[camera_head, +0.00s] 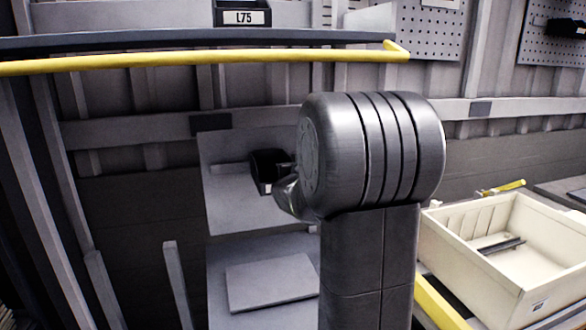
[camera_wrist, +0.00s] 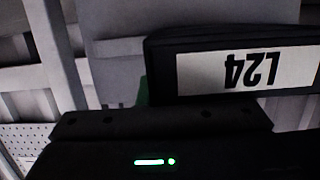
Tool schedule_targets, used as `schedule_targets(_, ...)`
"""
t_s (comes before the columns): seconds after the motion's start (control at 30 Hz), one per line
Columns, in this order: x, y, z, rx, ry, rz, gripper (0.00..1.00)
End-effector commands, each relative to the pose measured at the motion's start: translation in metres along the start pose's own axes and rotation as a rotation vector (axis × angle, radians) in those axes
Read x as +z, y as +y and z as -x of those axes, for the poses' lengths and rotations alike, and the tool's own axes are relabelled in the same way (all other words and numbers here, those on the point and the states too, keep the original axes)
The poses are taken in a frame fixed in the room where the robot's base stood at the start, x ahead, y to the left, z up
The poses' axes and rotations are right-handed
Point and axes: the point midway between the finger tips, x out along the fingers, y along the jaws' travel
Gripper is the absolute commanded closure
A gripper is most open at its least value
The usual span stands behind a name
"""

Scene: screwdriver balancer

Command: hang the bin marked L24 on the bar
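The small black bin marked L24 (camera_head: 265,168) is in mid-air at the left side of my arm's wrist in the head view. Its white L24 label shows large and upside down in the wrist view (camera_wrist: 246,72). My gripper (camera_head: 287,176) is at the bin's right side and appears shut on it; its fingertips are hidden behind my wrist and the bin. A yellow bar (camera_head: 200,58) runs across the upper left along a dark shelf edge. A short grey bar (camera_head: 230,168) shows left of the bin, against a light panel; whether they touch I cannot tell.
A black bin marked L75 (camera_head: 243,14) is above the dark shelf edge (camera_head: 180,40). A cream crate (camera_head: 455,255) with a dark piece inside stands at right. A grey plate (camera_head: 270,282) lies low, below the bin. Pegboards (camera_head: 430,30) hang at upper right.

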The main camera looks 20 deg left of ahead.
Motion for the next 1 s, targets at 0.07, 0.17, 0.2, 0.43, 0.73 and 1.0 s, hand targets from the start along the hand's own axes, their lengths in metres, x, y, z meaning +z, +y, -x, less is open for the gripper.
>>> schedule_targets(0.07,-0.0026,-0.0006,-0.0036,-0.002,0.007,0.001,1.0)
schedule_targets(0.17,-0.0023,-0.0007,-0.004,-0.003,0.007,0.002,1.0)
schedule_targets(0.2,-0.0022,-0.0008,-0.0041,-0.003,0.007,0.002,1.0)
schedule_targets(0.43,-0.0012,-0.0008,-0.0038,-0.002,0.004,0.002,1.0)
schedule_targets(0.73,-0.002,-0.0006,-0.0052,-0.001,0.003,0.001,1.0)
schedule_targets(1.0,-0.0031,-0.0009,-0.0099,-0.001,0.002,0.002,1.0)
